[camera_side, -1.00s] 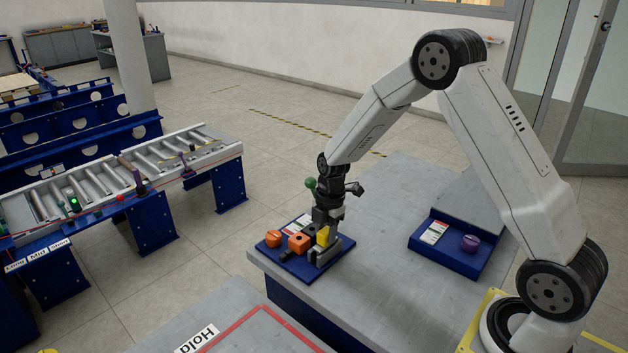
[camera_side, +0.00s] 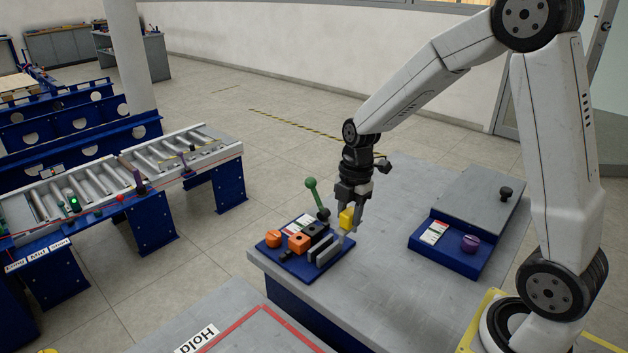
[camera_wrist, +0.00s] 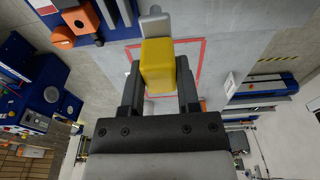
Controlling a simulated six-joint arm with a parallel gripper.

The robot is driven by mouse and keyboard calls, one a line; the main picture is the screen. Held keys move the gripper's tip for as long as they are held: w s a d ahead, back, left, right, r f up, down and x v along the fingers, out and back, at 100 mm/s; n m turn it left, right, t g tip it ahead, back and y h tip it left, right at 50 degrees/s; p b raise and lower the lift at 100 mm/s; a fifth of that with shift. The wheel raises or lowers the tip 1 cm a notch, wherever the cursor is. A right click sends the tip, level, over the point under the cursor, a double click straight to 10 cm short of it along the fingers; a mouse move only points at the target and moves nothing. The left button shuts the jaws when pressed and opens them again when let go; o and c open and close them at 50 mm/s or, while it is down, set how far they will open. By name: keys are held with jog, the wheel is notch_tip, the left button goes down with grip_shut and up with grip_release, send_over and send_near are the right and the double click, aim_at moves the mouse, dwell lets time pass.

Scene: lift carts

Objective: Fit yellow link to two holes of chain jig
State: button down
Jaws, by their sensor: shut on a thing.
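A yellow link (camera_side: 347,218) is held in my gripper (camera_side: 350,212), above the grey table and to the right of the blue jig board. In the wrist view the yellow link (camera_wrist: 158,64) sits between the two dark fingers of my gripper (camera_wrist: 160,82); a grey rounded piece (camera_wrist: 154,24) shows just beyond it. The blue board (camera_side: 290,262) carries orange blocks (camera_side: 299,242), dark blocks, grey upright plates (camera_side: 328,250) and a green-knobbed lever (camera_side: 312,186). I cannot make out a chain jig or its two holes for certain.
A second blue tray (camera_side: 450,257) with a purple knob (camera_side: 469,243) and a grey lid (camera_side: 482,205) stands to the right. The grey table (camera_side: 375,265) between the two is clear. A roller conveyor (camera_side: 130,178) stands at the left.

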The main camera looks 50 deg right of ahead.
jog(key=s+r, duration=0.3)
jog(key=s, duration=0.4)
jog(key=shift+a, duration=0.4)
jog(key=shift+w, duration=0.2)
jog(key=w+f, duration=0.1)
jog(key=w, duration=0.9)
jog(key=w+d+f, duration=0.1)
jog(key=w+f, duration=0.1)
jog(key=w, duration=0.8)
jog(key=shift+w+d, duration=0.15)
jog(key=shift+d, duration=0.15)
jog(key=shift+f, duration=0.2)
jog(key=shift+f, duration=2.6)
jog(key=shift+f, duration=2.05)
